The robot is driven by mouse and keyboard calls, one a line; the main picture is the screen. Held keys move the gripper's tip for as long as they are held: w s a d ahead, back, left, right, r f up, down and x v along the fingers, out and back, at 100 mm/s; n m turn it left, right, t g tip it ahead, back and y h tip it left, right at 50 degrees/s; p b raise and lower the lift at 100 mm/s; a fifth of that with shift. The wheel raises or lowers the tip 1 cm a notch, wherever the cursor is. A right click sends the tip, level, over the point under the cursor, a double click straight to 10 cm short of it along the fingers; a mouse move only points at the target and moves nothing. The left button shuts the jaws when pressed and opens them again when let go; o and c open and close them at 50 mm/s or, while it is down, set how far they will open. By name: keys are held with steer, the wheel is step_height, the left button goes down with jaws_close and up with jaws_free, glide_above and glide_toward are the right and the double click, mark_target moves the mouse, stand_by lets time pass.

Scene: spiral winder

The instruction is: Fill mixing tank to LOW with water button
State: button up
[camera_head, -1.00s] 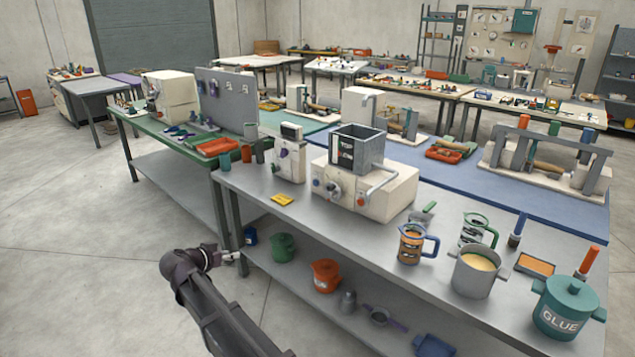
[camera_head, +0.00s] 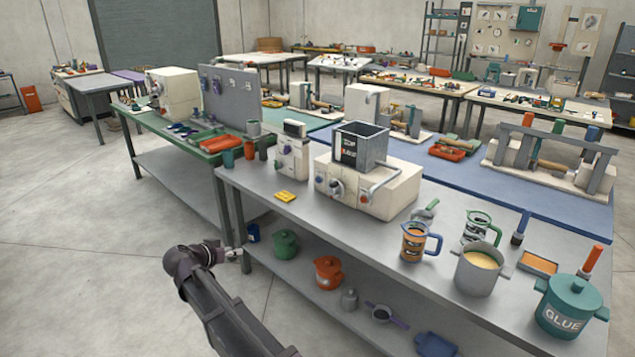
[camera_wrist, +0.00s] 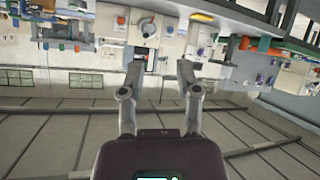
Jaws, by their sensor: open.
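The mixing tank (camera_head: 359,147) is a grey open-topped square box with a dark level panel on its front. It sits on a cream machine base (camera_head: 385,190) on the grey table. The base front carries several knobs and small buttons (camera_head: 336,188); which one is the water button I cannot tell. The water level inside is not visible. My gripper (camera_head: 232,252) is at the table's front left, below the tabletop and apart from everything. In the wrist view my gripper (camera_wrist: 160,72) has its two fingers apart with nothing between them.
A smaller cream control unit (camera_head: 291,158) stands left of the tank, with a yellow tag (camera_head: 285,196) before it. Jugs, a pot (camera_head: 480,268) and a green glue pot (camera_head: 567,304) stand to the right. The lower shelf holds several vessels. Floor left of the table is clear.

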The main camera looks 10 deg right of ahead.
steer(key=shift+c, duration=0.2)
stand_by(0.3)
jaws_close()
stand_by(1.1)
